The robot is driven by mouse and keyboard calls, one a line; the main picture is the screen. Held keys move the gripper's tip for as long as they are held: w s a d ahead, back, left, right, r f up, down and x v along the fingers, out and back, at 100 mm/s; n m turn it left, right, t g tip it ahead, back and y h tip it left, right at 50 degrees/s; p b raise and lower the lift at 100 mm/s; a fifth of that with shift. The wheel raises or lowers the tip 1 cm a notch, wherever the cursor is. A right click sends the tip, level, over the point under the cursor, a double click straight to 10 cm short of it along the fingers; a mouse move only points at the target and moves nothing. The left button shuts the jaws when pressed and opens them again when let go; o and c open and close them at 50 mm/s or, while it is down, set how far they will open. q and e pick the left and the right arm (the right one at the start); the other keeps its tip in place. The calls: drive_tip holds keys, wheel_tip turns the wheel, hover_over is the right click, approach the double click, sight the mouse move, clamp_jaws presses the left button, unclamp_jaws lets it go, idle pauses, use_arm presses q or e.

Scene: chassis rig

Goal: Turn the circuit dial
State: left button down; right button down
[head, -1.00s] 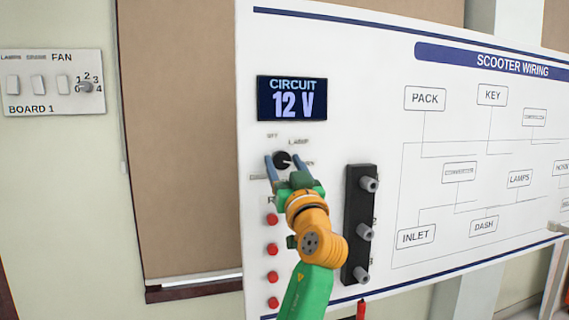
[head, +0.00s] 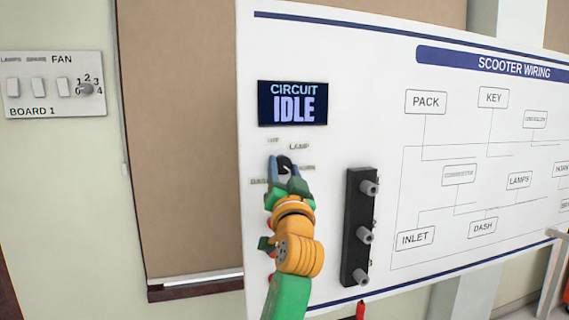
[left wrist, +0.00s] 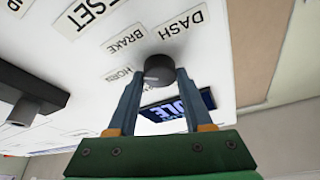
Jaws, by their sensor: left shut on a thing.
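The circuit dial (head: 284,163) is a small black knob on the white wiring board, under the circuit display. My left gripper (head: 284,170) is at the dial with its blue-grey fingers on either side of it, shut on it. In the left wrist view the dial (left wrist: 158,70) sits between the two fingertips. Labels such as DASH (left wrist: 180,34), BRAKE and HORN surround it there. The circuit display (head: 292,103) reads IDLE. My arm hides the red buttons below the dial in the head view. My right gripper is not in view.
A black block with several grey posts (head: 359,228) stands out from the board right of my arm. The wiring diagram (head: 480,165) fills the board's right side. A switch panel marked BOARD 1 (head: 52,84) is on the left wall.

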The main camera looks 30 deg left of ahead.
use_arm(q)
drive_tip(key=m+h+p, duration=0.1)
drive_tip(key=m+p, duration=0.1)
drive_tip(key=m+h+p, duration=0.1)
drive_tip(key=m, duration=0.1)
drive_tip(key=m+h+p, duration=0.1)
drive_tip(key=m+p, duration=0.1)
drive_tip(key=shift+r+m+t+p, duration=0.3)
drive_tip(key=shift+r+t+p, duration=0.05)
drive_tip(key=shift+r+t, duration=0.05)
drive_tip(key=shift+s+a+f+m+h+p, duration=0.1)
drive_tip(key=shift+m+h+p, duration=0.2)
drive_tip(key=shift+m+p, duration=0.35)
drive_tip(key=shift+f+m+h+p, duration=0.1)
drive_tip(key=shift+m+h+p, duration=0.2)
drive_tip(key=shift+m+p, duration=0.3)
drive_tip(key=shift+f, duration=0.1)
drive_tip(key=shift+c, duration=1.5)
unclamp_jaws()
drive_tip(key=b+v, duration=0.3)
drive_tip(key=v, duration=0.4)
